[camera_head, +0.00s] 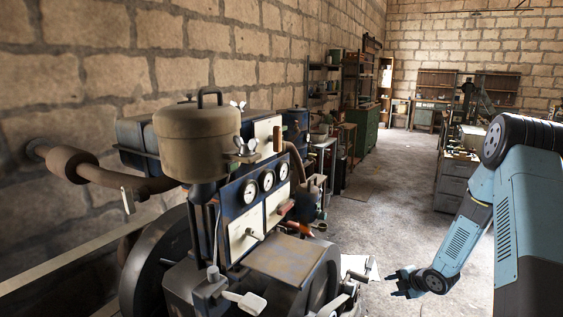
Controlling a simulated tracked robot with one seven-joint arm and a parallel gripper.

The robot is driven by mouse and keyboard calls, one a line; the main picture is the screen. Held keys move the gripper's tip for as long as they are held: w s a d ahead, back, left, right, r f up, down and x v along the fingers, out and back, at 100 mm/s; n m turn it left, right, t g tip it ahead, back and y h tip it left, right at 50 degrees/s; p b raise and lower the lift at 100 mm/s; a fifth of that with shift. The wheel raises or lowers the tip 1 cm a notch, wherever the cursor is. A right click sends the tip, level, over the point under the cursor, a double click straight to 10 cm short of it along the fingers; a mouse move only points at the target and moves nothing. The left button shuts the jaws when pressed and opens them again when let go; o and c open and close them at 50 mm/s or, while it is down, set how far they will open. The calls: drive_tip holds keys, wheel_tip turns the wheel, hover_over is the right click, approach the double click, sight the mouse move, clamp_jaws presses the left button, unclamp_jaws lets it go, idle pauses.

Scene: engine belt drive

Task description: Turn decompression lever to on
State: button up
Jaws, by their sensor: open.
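The engine (273,258) stands at the left and centre. It bears several handles, and I cannot tell for sure which is the decompression lever. A pale grey lever (246,301) sticks out low at the front. A short upright wooden handle (277,139) stands beside the tan canister (196,140). A reddish handle (286,207) lies to the right of the gauge panel. My gripper (391,284) is open and empty at the lower right. It is apart from the engine, to the right of its lower parts. No lever is between its fingers.
A round gauge (250,191) sits with others on the engine's panel. A rusty exhaust pipe (75,164) runs to the left wall. A flywheel (160,262) fills the lower left. A grey drawer cabinet (453,186) stands behind my arm. The concrete floor (385,200) between is clear.

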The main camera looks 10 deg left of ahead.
drive_tip(key=w+a+r+n+t+y, duration=0.15)
drive_tip(key=a+r+n, duration=0.3)
drive_tip(key=r, duration=0.45)
drive_tip(key=w+a+r+n+y, duration=0.1)
drive_tip(key=a+r+n+y, duration=0.1)
drive_tip(key=a+r+n, duration=0.45)
drive_tip(key=w+a+r+n+t+y, duration=0.15)
drive_tip(key=a+r, duration=0.25)
drive_tip(key=r, duration=0.6)
drive_tip(key=s+a+r+n+g+y, duration=0.1)
drive_tip(key=s+a+r+n, duration=0.15)
drive_tip(key=r, duration=0.45)
drive_tip(key=s+a+r+n+y, duration=0.1)
drive_tip(key=a+r+n+y, duration=0.2)
drive_tip(key=r, duration=0.4)
drive_tip(key=n+g+y, duration=0.2)
drive_tip(key=n+y, duration=0.1)
drive_tip(key=n, duration=0.4)
approach(280, 137)
drive_tip(key=x, duration=0.9)
drive_tip(key=shift+w+a+f, duration=0.1)
drive_tip(key=shift+a, duration=0.1)
clamp_jaws()
